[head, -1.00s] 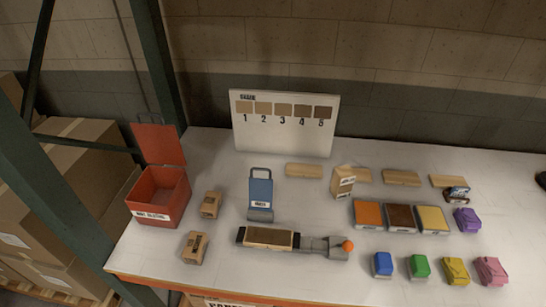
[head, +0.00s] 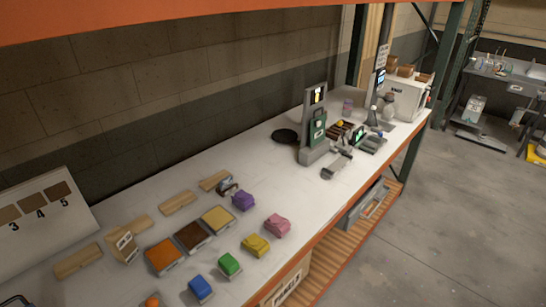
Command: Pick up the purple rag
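The purple rag (head: 243,201) lies folded on the white bench top, to the right of the yellow pad and behind the pink rag (head: 277,225). A small dark item (head: 228,188) sits close at its left. More folded rags lie along the front: yellow (head: 255,245), green (head: 229,264) and blue (head: 201,289). Neither of my grippers is in view.
Orange (head: 163,256), brown (head: 193,236) and yellow pads (head: 217,219) lie left of the purple rag, with wooden blocks (head: 178,203) behind. A green-grey device (head: 314,130) stands further right. The bench between is mostly clear. An orange beam (head: 150,12) crosses overhead.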

